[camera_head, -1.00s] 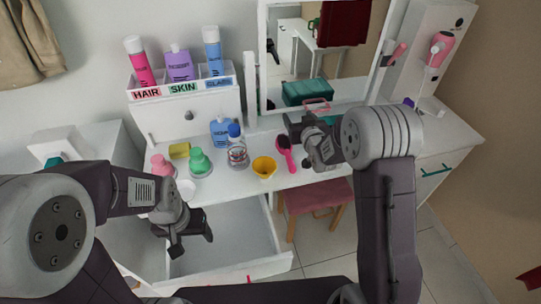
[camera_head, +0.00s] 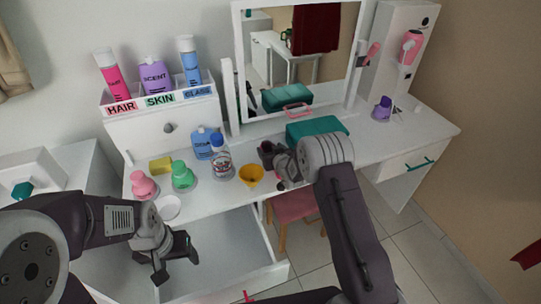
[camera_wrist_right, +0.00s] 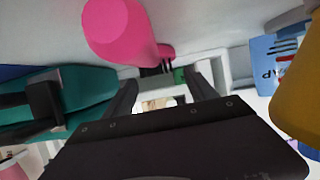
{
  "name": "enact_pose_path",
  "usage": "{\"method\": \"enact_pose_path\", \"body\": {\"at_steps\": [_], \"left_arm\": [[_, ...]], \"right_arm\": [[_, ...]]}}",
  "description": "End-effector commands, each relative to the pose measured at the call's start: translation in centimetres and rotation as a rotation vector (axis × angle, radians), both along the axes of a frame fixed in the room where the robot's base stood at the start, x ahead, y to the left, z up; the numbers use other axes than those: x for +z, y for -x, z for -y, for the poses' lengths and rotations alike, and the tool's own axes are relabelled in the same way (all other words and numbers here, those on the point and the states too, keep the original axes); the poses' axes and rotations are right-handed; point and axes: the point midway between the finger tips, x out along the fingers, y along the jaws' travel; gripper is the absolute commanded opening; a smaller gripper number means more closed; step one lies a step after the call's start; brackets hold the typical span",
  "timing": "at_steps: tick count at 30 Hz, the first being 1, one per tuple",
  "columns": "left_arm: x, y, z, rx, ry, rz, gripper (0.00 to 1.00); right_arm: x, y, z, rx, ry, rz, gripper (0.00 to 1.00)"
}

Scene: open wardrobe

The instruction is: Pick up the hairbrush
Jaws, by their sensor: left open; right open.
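The pink hairbrush is mostly hidden under my right gripper (camera_head: 268,157) in the head view. A small pink part of the hairbrush (camera_head: 281,184) shows near the table's front edge. In the right wrist view the pink hairbrush (camera_wrist_right: 120,30) is large and close, with its narrower part reaching towards the space between the finger tips. My right gripper (camera_wrist_right: 163,82) is open there, and I see no grip on the brush. Whether a finger touches it I cannot tell. My left gripper (camera_head: 174,262) is open and empty over the open drawer (camera_head: 232,247).
A teal case (camera_head: 318,128) lies to the right. Green (camera_head: 182,176) and pink (camera_head: 143,186) bottles stand further left. A pink stool (camera_head: 295,207) is below.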

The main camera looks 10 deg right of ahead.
Motion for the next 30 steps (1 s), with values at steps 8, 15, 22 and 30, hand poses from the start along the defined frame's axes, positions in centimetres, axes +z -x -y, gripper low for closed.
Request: {"method": "enact_pose_path", "body": {"at_steps": [8,15,22,30], "left_arm": [[-0.4,0.0,0.0,0.000,0.000,0.000,0.68],[-0.3,0.0,0.0,0.000,0.000,0.000,0.68],[-0.3,0.0,0.0,0.000,0.000,0.000,0.68],[-0.3,0.0,0.0,0.000,0.000,0.000,0.68]], "right_arm": [[-1.4,-3.3,-0.2,-0.001,0.000,0.000,0.66],[-1.4,-3.4,-0.2,-0.001,0.000,0.000,0.63],[-1.4,-3.4,-0.2,-0.001,0.001,-0.001,0.00],[-1.0,-3.4,-0.2,-0.001,0.001,-0.001,0.00]]}}
